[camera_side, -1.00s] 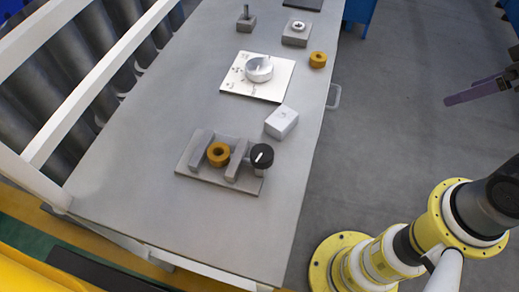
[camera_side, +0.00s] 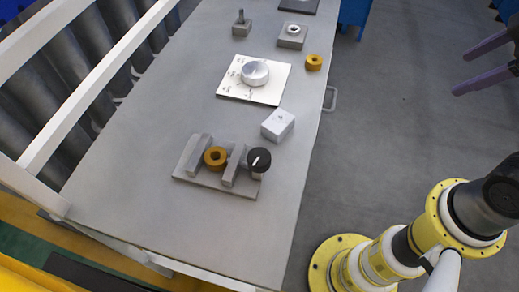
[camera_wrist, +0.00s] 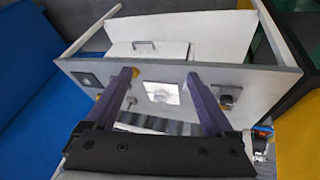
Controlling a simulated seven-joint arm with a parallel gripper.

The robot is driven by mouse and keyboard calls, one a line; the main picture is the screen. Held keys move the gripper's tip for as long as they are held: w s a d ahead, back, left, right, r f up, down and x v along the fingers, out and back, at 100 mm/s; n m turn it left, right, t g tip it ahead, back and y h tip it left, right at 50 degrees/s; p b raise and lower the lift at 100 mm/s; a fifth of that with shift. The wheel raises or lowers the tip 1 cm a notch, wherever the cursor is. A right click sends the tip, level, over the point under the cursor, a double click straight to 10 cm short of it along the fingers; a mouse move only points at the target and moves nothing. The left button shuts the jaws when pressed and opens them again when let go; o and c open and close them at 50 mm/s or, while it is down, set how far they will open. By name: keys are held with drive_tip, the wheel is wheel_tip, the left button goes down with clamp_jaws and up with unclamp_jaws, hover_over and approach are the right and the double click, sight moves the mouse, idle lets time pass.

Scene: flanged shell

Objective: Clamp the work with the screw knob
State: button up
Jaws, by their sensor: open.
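The screw clamp is a grey base plate (camera_side: 212,183) with two upright grey jaws, near the table's front in the side view. The work, an orange ring (camera_side: 215,158), sits between the jaws. The black screw knob (camera_side: 259,160) with a white line is at the right jaw's outer side. Whether the jaws touch the ring I cannot tell. My gripper (camera_side: 460,73), with purple fingers, is open and empty at the upper right, over the floor side and well apart from the clamp. In the wrist view my open fingers (camera_wrist: 161,75) point toward the table.
Behind the clamp are a white block (camera_side: 278,124), a dial plate with a silver knob (camera_side: 255,74), another orange ring (camera_side: 314,62), a block with a round fitting (camera_side: 292,36) and a block with a pin (camera_side: 241,24). A white rail runs along the left. The table's front is clear.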

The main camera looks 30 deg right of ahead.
drive_tip(key=w+a+r+n+g, duration=0.1)
drive_tip(key=w+a+r+n, duration=0.4)
drive_tip(key=w+n, duration=0.25)
drive_tip(key=n+g, duration=0.4)
drive_tip(key=n, duration=0.9)
hover_over(259, 156)
wheel_tip(259, 156, down, 10)
wheel_tip(259, 156, down, 13)
drive_tip(key=shift+f, duration=0.1)
drive_tip(key=c, duration=1.4)
